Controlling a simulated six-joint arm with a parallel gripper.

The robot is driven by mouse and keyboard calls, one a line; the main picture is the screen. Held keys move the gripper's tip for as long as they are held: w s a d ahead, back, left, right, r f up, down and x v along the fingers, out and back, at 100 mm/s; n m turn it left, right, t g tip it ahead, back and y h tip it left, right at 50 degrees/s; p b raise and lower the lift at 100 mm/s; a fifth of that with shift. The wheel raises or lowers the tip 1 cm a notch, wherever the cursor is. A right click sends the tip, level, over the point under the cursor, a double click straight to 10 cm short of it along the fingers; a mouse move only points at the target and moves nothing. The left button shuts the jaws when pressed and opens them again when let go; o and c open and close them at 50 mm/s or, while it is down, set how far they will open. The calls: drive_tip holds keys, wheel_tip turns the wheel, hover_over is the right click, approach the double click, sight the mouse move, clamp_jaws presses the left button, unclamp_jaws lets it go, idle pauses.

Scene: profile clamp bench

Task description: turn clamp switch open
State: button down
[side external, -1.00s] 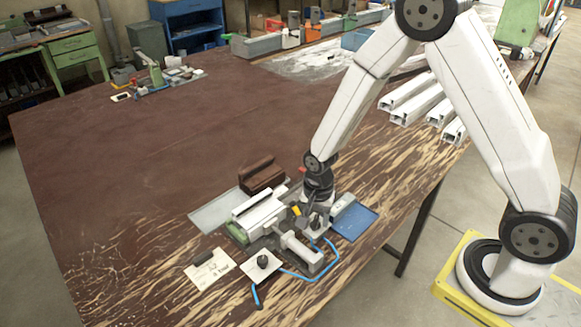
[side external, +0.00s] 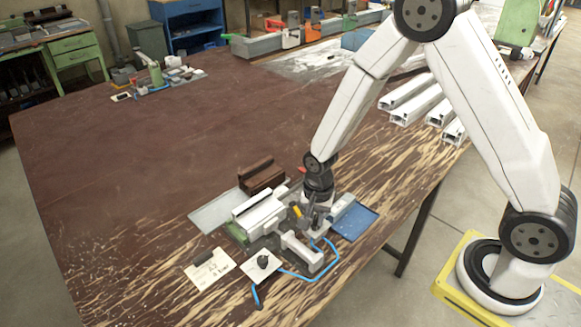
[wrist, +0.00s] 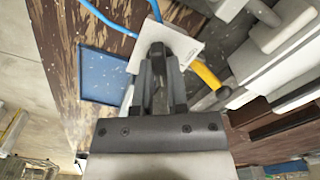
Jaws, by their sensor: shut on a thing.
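My gripper (side external: 311,218) points down at the near side of the clamp bench. In the wrist view its fingers (wrist: 157,88) are shut on a dark switch handle (wrist: 158,62) that stands on a white plate (wrist: 178,42). The fingers hide most of the handle, so its exact angle is hard to tell. The clamp (side external: 262,214), a pale profile-shaped body, lies just left of my gripper in the side view. A yellow-handled part (side external: 296,210) is close beside the fingers and shows in the wrist view (wrist: 206,74).
A blue tray (side external: 361,224) lies right of the gripper. A blue hose (side external: 318,278) curves in front. A second plate with a black knob (side external: 263,260) and a label card (side external: 210,270) lie at front left. A brown block (side external: 262,176) stands behind.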

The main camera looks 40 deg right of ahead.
sight(316, 220)
drive_tip(key=n, duration=0.5)
drive_tip(key=shift+n, duration=0.4)
drive_tip(key=n, duration=0.5)
drive_tip(key=shift+n, duration=0.4)
drive_tip(key=c, duration=0.6)
unclamp_jaws()
drive_tip(key=shift+c, duration=0.2)
drive_tip(key=shift+r, duration=3.9)
